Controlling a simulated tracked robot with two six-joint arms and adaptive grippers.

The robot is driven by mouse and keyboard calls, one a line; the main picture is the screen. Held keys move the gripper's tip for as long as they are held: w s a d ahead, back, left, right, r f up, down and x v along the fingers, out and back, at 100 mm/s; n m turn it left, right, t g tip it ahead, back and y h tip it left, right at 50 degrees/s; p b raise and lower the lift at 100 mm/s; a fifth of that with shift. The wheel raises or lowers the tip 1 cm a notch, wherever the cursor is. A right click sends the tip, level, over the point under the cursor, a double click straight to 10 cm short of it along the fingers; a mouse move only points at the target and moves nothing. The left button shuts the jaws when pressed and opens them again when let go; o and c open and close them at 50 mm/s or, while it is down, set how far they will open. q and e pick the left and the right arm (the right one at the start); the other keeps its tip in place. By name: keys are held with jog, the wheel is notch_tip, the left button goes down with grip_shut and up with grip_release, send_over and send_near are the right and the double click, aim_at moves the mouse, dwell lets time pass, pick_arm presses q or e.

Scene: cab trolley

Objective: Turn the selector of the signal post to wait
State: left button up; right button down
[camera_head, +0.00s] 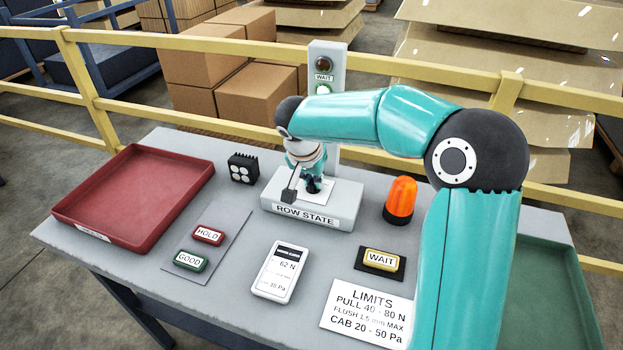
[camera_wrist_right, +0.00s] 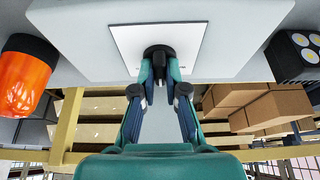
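The signal post (camera_head: 326,60) stands at the table's back, with a dark brownish lamp above a WAIT label and a green lamp below it. Its base (camera_head: 338,214) reads ROW STATE and carries a white plate (camera_wrist_right: 115,45). The black selector knob (camera_wrist_right: 158,52) stands on this plate. My right gripper (camera_head: 312,185) is down over the base. In the right wrist view its fingertips (camera_wrist_right: 159,72) close on both sides of the knob and appear to touch it. The arm hides part of the post, and the selector's pointed position cannot be read. My left gripper is out of view.
An orange beacon (camera_head: 400,200) stands right of the base, a black lamp block (camera_head: 243,168) left of it. A red tray (camera_head: 133,196), HOLD (camera_head: 208,235) and GOOD (camera_head: 190,261) tags, a gauge (camera_head: 280,272), a WAIT tag (camera_head: 381,262) and a LIMITS card (camera_head: 366,310) lie around.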

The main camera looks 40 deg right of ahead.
jog(key=shift+a, duration=0.25)
jog(key=shift+d, duration=0.2)
jog(key=shift+n, duration=0.3)
jog(key=shift+s+d+n+t+b, duration=0.1)
jog(key=shift+n+t+b, duration=0.3)
jog(key=shift+n+b, duration=0.35)
jog(key=shift+n+t+y, duration=0.3)
jog(key=shift+n+y, duration=0.1)
jog(key=shift+n, duration=0.45)
jog(key=shift+d+r+n+t+y, duration=0.1)
jog(key=shift+n+t+y, duration=0.25)
jog(key=shift+n, duration=0.85)
jog(key=shift+n+y+p, duration=0.4)
jog(key=shift+n+y, duration=0.15)
jog(key=shift+n, duration=0.85)
